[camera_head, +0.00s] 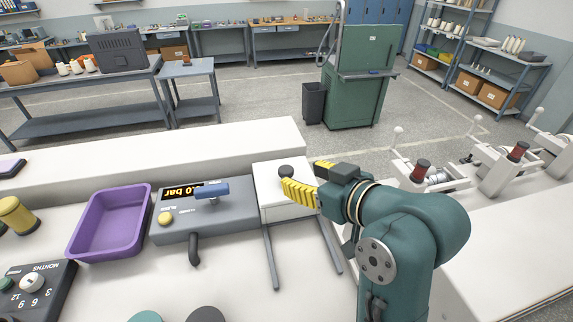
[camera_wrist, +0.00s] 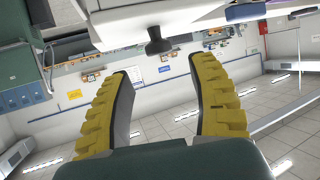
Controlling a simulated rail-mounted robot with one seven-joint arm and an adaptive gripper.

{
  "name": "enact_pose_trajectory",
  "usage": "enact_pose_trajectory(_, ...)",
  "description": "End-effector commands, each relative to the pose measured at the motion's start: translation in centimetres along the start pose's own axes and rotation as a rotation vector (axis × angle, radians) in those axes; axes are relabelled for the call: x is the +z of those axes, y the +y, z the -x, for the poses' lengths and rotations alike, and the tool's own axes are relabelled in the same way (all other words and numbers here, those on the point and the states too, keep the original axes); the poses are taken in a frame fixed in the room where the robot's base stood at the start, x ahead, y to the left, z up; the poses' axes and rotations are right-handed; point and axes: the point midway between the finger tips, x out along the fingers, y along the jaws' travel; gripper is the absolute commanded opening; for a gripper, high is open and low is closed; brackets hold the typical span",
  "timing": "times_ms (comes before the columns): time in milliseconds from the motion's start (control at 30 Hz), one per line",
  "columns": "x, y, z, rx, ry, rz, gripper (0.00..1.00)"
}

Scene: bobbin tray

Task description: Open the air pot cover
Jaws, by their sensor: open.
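The air pot cover appears to be the white box-like lid (camera_head: 268,178) with a dark round knob (camera_head: 286,171) on top, standing at the right end of the grey gauge unit. It looks closed. In the wrist view the dark knob (camera_wrist: 158,42) sticks out from a white surface (camera_wrist: 150,14), just beyond the fingertips and roughly centred between them. My gripper (camera_head: 302,174) has yellow ribbed fingers spread apart and empty, at the right side of the knob. In the wrist view my gripper (camera_wrist: 158,68) shows a wide gap. Its near finger hides part of the lid in the head view.
The grey gauge unit (camera_head: 225,224) with a blue handle (camera_head: 212,190) stands left of the lid. White machine units with red-topped parts (camera_head: 422,167) stand at right.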

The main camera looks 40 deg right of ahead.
Motion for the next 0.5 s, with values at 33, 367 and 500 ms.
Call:
enact_pose_trajectory(33, -0.2, -0.1, -1.2, -0.004, -0.003, -0.001, 0.59)
enact_pose_trajectory(367, -0.1, 0.0, -6.6, 0.000, 0.000, 0.001, 0.59)
enact_pose_trajectory(500, 0.0, 0.0, -7.0, 0.001, 0.000, 0.001, 0.59)
